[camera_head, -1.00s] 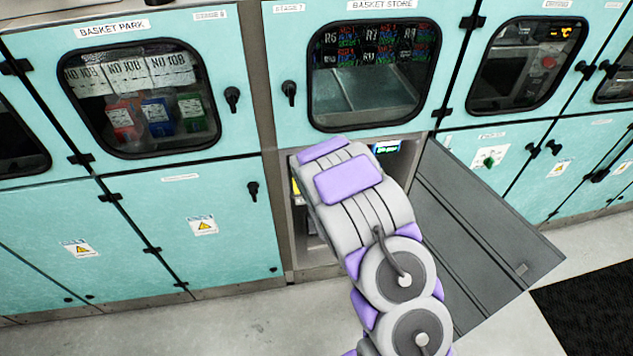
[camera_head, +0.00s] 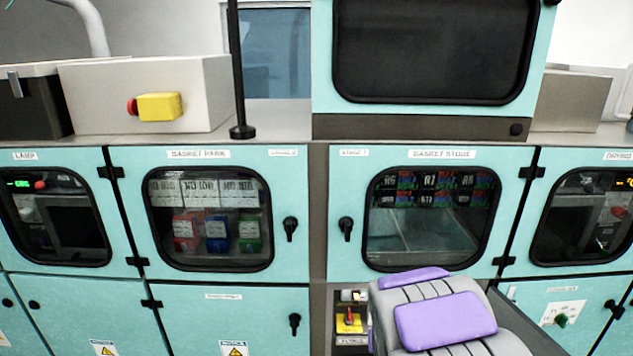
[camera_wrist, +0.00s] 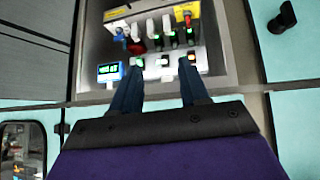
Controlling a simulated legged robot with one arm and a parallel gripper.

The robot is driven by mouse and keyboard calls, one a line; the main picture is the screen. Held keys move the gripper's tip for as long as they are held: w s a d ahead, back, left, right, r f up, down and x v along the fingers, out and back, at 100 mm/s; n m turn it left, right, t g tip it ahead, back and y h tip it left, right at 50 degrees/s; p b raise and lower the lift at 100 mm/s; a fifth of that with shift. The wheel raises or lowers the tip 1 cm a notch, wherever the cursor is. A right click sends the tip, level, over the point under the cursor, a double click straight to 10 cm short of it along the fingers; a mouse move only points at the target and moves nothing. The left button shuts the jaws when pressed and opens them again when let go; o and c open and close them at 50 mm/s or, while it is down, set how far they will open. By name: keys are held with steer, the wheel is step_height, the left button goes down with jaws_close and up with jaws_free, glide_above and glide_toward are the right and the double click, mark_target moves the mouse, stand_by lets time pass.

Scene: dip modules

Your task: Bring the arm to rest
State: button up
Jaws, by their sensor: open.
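My arm (camera_head: 445,318), grey with purple pads, shows at the bottom right of the head view, in front of the cabinet below the basket store window. In the wrist view my gripper (camera_wrist: 158,95) has two dark fingers spread apart with nothing between them. The fingers point at an open compartment with a panel (camera_wrist: 150,45) of switches, lit buttons and a small blue display (camera_wrist: 108,72). I cannot tell how far the fingertips are from the panel. The gripper itself is hidden in the head view.
The basket store door (camera_head: 425,215) and basket park door (camera_head: 212,215) are shut. A yellow-backed red switch (camera_head: 349,318) shows in the open compartment left of my arm. A yellow box with a red button (camera_head: 158,106) sits above the cabinets. A dark post (camera_head: 236,70) stands nearby.

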steer(key=s+a+r+g+b, duration=0.1)
steer(key=s+r+g, duration=0.2)
steer(key=s, duration=1)
steer(key=s+a+r+g+y+b, duration=0.1)
steer(key=s+r+g, duration=0.2)
steer(key=s, duration=1)
steer(key=s+a+r+n+g+b, duration=0.1)
steer(key=s+r+g, duration=0.2)
steer(key=s, duration=1)
steer(key=shift+s+a+r+g+y, duration=0.3)
steer(key=shift+s+r+g+y, duration=0.1)
steer(key=shift+r, duration=0.2)
steer(key=shift+w, duration=0.15)
